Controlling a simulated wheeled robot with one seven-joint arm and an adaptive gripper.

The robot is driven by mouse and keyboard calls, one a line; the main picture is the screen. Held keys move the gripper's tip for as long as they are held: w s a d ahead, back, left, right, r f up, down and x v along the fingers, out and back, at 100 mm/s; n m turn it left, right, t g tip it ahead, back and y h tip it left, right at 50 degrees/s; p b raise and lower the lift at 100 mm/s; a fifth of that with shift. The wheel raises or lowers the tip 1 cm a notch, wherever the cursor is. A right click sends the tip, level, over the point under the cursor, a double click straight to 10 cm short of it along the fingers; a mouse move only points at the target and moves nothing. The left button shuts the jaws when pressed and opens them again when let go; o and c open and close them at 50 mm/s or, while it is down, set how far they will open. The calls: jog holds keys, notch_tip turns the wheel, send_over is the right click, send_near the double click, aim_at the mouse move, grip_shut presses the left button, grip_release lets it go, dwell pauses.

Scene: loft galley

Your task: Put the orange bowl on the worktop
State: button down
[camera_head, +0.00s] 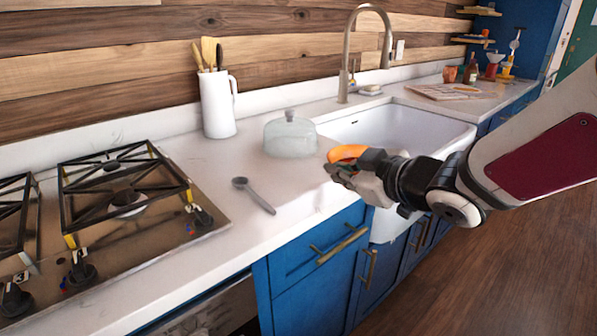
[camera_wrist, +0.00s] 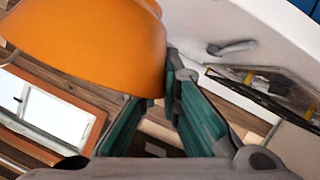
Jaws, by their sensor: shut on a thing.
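The orange bowl (camera_head: 347,153) is held at the tip of my gripper (camera_head: 352,170), near the front edge of the white worktop (camera_head: 225,240). In the wrist view the bowl (camera_wrist: 95,45) fills the upper left. My gripper (camera_wrist: 168,75) there is shut on the bowl's edge. In the head view my gripper hides much of the bowl, and I cannot tell whether the bowl touches the worktop.
A glass dome (camera_head: 290,137) stands just left of the bowl, and a grey spoon (camera_head: 253,194) lies in front of it. The white sink (camera_head: 420,125) is behind my gripper. A gas hob (camera_head: 130,205) is at left, and a white utensil jug (camera_head: 217,105) stands by the wall.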

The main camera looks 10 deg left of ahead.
jog(key=shift+s+a+f, duration=0.1)
jog(key=shift+a, duration=0.15)
jog(key=shift+w+a, duration=0.2)
jog(key=w+a, duration=0.2)
jog(key=w, duration=0.2)
jog(key=w+a+f+b, duration=0.1)
jog(key=w+a, duration=0.1)
jog(key=w, duration=0.3)
jog(key=w+a+b, duration=0.1)
jog(key=w+a, duration=0.1)
jog(key=w, duration=0.2)
jog(key=shift+w+a+f, duration=0.15)
jog(key=shift+a+f, duration=0.05)
jog(key=shift+a, duration=0.2)
jog(key=shift+w+a+f, duration=0.1)
jog(key=shift+w+f, duration=0.1)
jog(key=shift+f, duration=0.05)
notch_tip(320, 180, down, 3)
jog(key=shift+f+b, duration=0.1)
jog(key=shift+b, duration=0.9)
jog(key=c, duration=1.8)
grip_release()
jog(key=shift+f, duration=0.1)
